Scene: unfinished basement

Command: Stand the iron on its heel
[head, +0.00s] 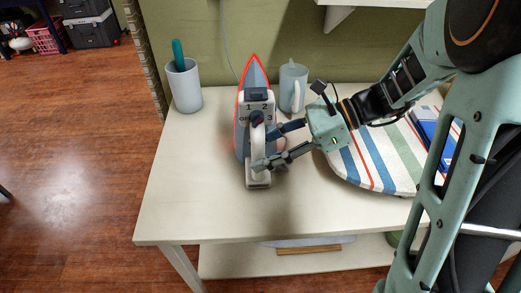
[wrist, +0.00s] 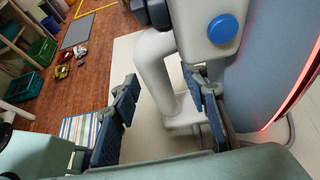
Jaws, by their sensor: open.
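The iron (head: 243,125) stands upright on its heel on the white table, its pointed tip up and its grey soleplate with a glowing red edge facing away. Its white handle and numbered dial face the front. In the wrist view its white handle (wrist: 158,65) and blue button show close up, with the soleplate at the right. The heel end (wrist: 185,125) appears to rest on the tabletop. My gripper (head: 275,146) reaches in from the right at the handle. In the wrist view its fingers (wrist: 165,105) are apart, with the lower handle between them; contact cannot be told.
The white table (head: 190,215) is clear at the front and left. A grey cup (head: 185,92) with a teal-handled item stands back left. A pale mug (head: 292,88) is close behind the iron. A striped ironing board (head: 375,165) with a blue box (head: 434,130) lies right.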

